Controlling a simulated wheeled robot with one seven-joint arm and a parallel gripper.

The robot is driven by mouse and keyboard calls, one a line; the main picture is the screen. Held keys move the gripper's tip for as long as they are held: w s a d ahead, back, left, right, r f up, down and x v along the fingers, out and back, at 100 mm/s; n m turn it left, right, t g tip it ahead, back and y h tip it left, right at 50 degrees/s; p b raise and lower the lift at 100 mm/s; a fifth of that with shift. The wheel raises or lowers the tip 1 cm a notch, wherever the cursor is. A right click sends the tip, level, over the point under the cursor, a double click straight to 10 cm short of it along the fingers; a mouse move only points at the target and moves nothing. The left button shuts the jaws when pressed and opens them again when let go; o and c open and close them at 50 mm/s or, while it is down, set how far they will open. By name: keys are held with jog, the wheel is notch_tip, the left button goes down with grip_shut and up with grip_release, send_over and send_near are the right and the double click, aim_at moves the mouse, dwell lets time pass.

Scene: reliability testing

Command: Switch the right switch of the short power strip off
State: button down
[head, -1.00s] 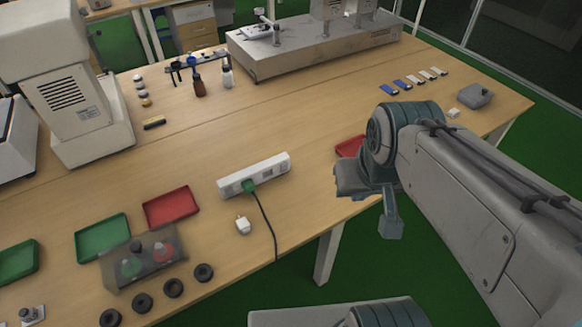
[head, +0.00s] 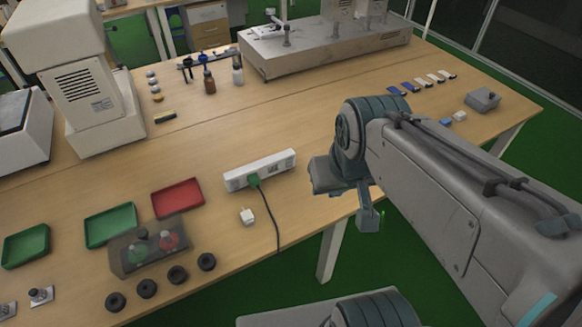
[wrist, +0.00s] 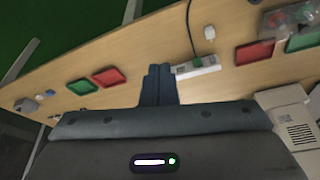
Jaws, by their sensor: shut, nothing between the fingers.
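The short white power strip (head: 260,170) lies on the wooden table near its front edge, with a green plug (head: 254,181) and dark cord in its left part. In the wrist view the power strip (wrist: 197,66) shows just beyond and right of my fingers. The strip's switches are too small to make out clearly. My gripper (head: 368,218) hangs to the right of the strip, apart from it, near the table's front edge. In the wrist view its fingers (wrist: 157,70) are together with nothing between them.
A white adapter (head: 247,216) lies in front of the strip. A red tray (head: 177,198), green trays (head: 110,225) and a clear box (head: 150,246) stand to the left. A large grey apparatus (head: 325,47) is at the back. The table between is mostly clear.

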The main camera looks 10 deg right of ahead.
jog(key=w+d+f+m+t+h+b, duration=0.1)
jog(key=w+d+f+m+t+b, duration=0.25)
jog(key=w+f+b, duration=0.5)
jog(key=w+d+f+m+t+h+b, duration=0.15)
jog(key=w+d+f+m+b, duration=0.25)
jog(key=w+f+b, duration=0.5)
jog(key=w+a+f+m+t+y+b, duration=0.1)
jog(key=w+f+m+t+y+b, duration=0.1)
jog(key=f, duration=0.3)
jog(key=w+f+m+t+y+b, duration=0.2)
jog(key=f+b, duration=0.3)
jog(key=w+a+f+m+t+y+b, duration=0.1)
jog(key=w+f+m+y+b, duration=0.1)
jog(key=f+b, duration=0.2)
jog(key=shift+a+f+t+y, duration=0.15)
jog(key=shift+f+t+y, duration=0.05)
jog(key=shift+f, duration=0.35)
jog(key=shift+a+f+t+y, duration=0.15)
jog(key=shift+f+t, duration=0.05)
jog(key=shift+f, duration=0.35)
jog(key=shift+a+f+m+y+b, duration=0.15)
jog(key=shift+m+y+b, duration=0.15)
jog(key=shift+m+b, duration=0.2)
